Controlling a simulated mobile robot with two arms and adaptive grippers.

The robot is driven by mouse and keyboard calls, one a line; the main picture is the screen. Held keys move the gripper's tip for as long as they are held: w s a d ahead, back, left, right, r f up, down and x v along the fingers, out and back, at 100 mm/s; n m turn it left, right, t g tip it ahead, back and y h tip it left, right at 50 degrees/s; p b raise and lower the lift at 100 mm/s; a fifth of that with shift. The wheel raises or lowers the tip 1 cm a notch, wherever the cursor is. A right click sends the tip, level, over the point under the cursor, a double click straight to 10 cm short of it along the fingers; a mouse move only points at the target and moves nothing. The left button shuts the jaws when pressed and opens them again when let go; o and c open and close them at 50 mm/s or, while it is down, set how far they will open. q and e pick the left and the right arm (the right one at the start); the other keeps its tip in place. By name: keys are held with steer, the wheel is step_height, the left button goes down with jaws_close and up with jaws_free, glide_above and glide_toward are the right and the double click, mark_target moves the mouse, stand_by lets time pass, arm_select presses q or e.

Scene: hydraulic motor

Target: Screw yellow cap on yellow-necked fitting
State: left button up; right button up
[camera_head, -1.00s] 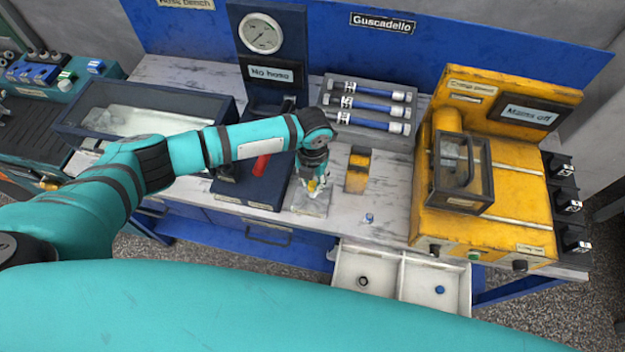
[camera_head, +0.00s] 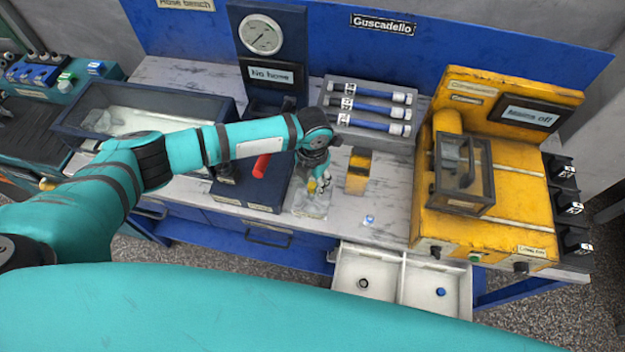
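My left gripper (camera_head: 318,184) points down over a small grey block (camera_head: 312,205) on the marble-topped bench. Something yellow (camera_head: 311,186) shows at its fingertips; I cannot tell whether it is the yellow cap, the yellow neck of the fitting, or both. The fingers are too small and partly hidden to tell whether they are shut on it. A small blue and white piece (camera_head: 369,219) lies on the bench to the right of the gripper. My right gripper is not in view.
A yellow machine (camera_head: 440,230) stands at the right, with a yellow and black block (camera_head: 358,172) left of it. A rack of blue hoses (camera_head: 328,92) is behind. An open white two-part drawer (camera_head: 399,262) holds a dark ring (camera_head: 363,283) and a blue piece (camera_head: 441,292).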

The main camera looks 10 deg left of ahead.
arm_select(q)
steer(key=shift+r+p, duration=1.3)
steer(key=shift+r, duration=0.35)
steer(key=o, duration=0.6)
steer(key=shift+c, duration=0.2)
steer(key=shift+r+p, duration=0.6)
steer(key=shift+r, duration=2.4)
